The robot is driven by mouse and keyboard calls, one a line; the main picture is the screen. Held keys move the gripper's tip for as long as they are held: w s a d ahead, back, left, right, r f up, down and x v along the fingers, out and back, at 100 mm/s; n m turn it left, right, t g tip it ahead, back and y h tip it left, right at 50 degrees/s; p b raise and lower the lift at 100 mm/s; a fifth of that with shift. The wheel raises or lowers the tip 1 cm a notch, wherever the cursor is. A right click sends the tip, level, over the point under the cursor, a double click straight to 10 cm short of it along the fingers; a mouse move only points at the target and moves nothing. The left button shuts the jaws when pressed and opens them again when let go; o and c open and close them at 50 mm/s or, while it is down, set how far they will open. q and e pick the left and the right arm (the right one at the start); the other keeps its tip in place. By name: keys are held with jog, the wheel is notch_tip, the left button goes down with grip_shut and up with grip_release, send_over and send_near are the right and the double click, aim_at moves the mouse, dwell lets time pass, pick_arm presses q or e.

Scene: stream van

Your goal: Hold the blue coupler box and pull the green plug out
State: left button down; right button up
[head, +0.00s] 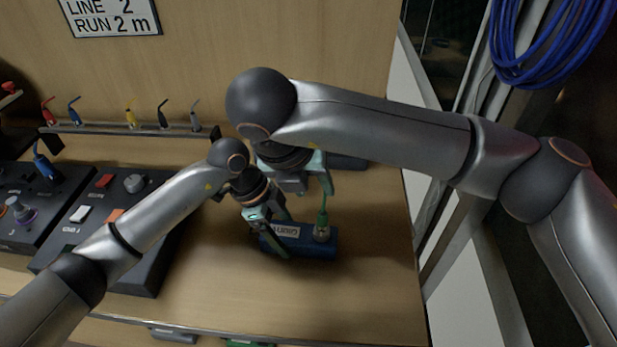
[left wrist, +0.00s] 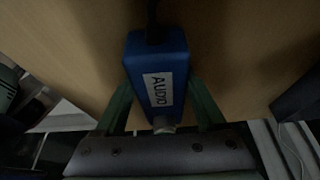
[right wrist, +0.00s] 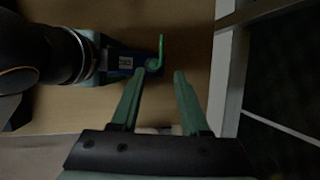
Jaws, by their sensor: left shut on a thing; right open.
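The blue coupler box (head: 325,246) lies on the wooden worktop. It also shows in the left wrist view (left wrist: 146,48), with an AUDIO label on its face, and in the right wrist view (right wrist: 118,73). My left gripper (head: 281,232) is shut on the box, one finger on each side.
Dark control panels (head: 120,215) stand at the left. Several coloured cable ends sit along a rack (head: 140,129) by the back wall. Blue coiled cable (head: 550,50) hangs at upper right. The worktop right of the box is clear up to its edge.

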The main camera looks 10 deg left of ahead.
aim_at(324, 205)
jog(key=x, duration=0.9)
jog(key=shift+f, duration=0.2)
grip_shut()
dwell(0.5)
jog(key=shift+d, duration=0.1)
dwell(1.2)
